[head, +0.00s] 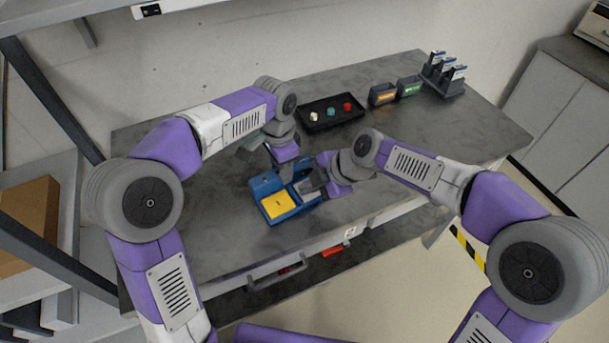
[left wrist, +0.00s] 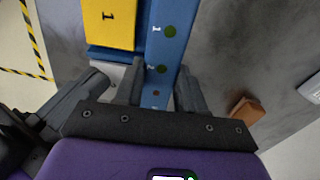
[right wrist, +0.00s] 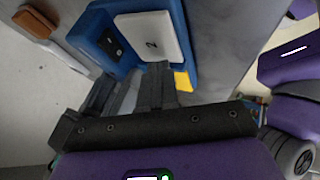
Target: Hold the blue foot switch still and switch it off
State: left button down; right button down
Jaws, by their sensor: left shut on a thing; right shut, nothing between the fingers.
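The blue foot switch (head: 268,186) lies on the grey table, with a yellow pedal (head: 279,206) marked 1. The left wrist view shows its blue strip (left wrist: 165,15) with two green dots and a smaller reddish dot. My left gripper (left wrist: 158,78) is shut on the foot switch, its fingers on either side of the blue strip. The right wrist view shows a pale pedal (right wrist: 152,36) marked 2 and a dark part (right wrist: 112,42) with small marks. My right gripper (right wrist: 158,82) is shut and empty, fingertips close to the pale pedal's edge; contact is unclear.
A black tray (head: 330,122) with several coloured knobs stands behind the switch. Orange-labelled (head: 383,94) and green-labelled (head: 409,87) bins and a dark rack (head: 442,76) stand at the back right. The table's left part is clear. A red object (head: 332,251) shows below the front edge.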

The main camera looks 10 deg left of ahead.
pick_arm(q)
jog(key=shift+a, duration=0.15)
pick_arm(e)
jog(key=s+v, duration=0.1)
jog(key=v, duration=0.9)
pick_arm(q)
jog(key=c, duration=0.6)
grip_release()
